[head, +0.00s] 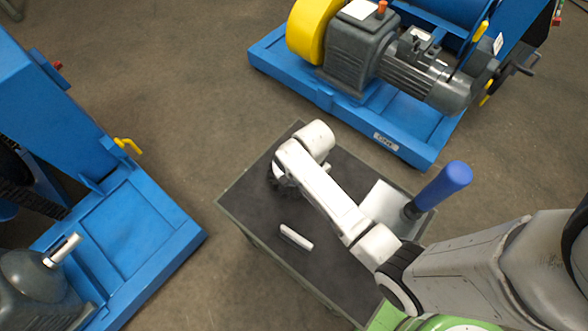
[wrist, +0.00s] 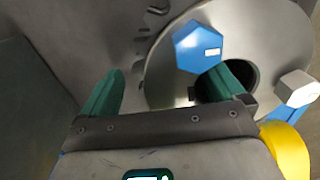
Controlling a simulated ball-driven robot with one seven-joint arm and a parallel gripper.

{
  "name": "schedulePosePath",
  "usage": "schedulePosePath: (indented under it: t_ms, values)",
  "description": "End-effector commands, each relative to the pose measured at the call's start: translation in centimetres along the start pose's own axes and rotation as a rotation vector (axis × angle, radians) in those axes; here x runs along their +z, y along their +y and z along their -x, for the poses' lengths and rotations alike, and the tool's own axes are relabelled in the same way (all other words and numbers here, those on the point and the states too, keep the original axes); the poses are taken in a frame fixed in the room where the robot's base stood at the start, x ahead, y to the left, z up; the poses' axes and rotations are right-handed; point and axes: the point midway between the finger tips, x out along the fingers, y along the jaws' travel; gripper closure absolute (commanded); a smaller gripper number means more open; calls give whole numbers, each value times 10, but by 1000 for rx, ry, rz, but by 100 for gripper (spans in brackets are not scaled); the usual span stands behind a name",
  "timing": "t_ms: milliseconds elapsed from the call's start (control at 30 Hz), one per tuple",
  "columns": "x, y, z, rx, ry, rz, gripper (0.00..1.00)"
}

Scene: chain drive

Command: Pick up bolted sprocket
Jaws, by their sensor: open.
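The bolted sprocket shows in the wrist view as a round grey metal disc (wrist: 165,70) with a dark central hole. A blue hex bolt head (wrist: 199,48) and a pale hex bolt head (wrist: 297,88) stand on it, and a few teeth show at its upper left. My gripper (wrist: 166,84) is open, its two green fingers apart. The right finger overlaps the disc near the hole in the picture; the left finger is over the bare grey surface. I see nothing held between them, and contact cannot be told. In the head view, my arm hides most of that spot.
A dark table (head: 255,205) stands below my arm. On it lie a small white bar (head: 296,237) and a pale sheet (head: 386,204) beside a blue-handled tool (head: 442,186). Blue machines stand at left (head: 140,230) and behind (head: 400,145). A yellow part (wrist: 288,150) shows near my gripper.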

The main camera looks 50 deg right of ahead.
Motion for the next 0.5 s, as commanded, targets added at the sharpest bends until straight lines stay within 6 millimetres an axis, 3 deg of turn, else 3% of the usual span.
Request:
schedulePosePath:
  t_ms: [100, 367, 500]
  values:
    - [0, 0, -10, 0, 0, 0, 4]
    - [0, 0, -12, -1, 0, 0, 4]
    - [0, 0, -12, -1, 0, 0, 17]
